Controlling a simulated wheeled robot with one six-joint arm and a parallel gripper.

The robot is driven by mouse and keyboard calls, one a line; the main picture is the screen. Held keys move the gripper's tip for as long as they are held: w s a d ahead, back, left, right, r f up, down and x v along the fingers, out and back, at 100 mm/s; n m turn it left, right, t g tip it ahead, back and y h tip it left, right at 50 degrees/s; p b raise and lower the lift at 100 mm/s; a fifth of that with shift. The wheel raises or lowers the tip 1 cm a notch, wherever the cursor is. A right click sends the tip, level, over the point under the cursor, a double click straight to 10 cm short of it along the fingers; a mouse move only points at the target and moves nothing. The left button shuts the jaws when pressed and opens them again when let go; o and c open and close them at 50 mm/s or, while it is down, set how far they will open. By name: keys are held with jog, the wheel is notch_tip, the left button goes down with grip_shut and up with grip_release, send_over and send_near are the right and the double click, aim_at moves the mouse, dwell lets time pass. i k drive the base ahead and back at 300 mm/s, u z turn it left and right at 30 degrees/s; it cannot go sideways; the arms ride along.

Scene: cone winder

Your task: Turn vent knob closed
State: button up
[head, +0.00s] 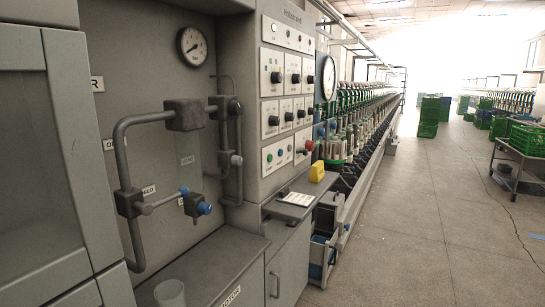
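Two blue knobs show on the grey pipework in the recess at left. One is a larger blue knob (204,208) on the dark lower valve block (190,203). The other is a small blue tip (184,190) on the thin pipe just above it. I cannot tell which one is the vent knob, nor how either is turned. A label ending in "SED" (148,190) and a partly hidden label beginning with "O" (109,144) are on the back panel. My gripper is not in view.
A pressure gauge (192,46) sits above the pipes. A clear cup (170,294) stands on the ledge below. A control panel (286,90) and a yellow object (317,171) are to the right. The aisle floor (415,220) is clear. A cart (518,168) stands at far right.

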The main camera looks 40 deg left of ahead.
aim_at(234, 160)
jog(key=u, duration=0.15)
jog(key=i, duration=0.85)
jog(key=u, duration=1)
jog(key=i, duration=0.65)
jog(key=u, duration=0.5)
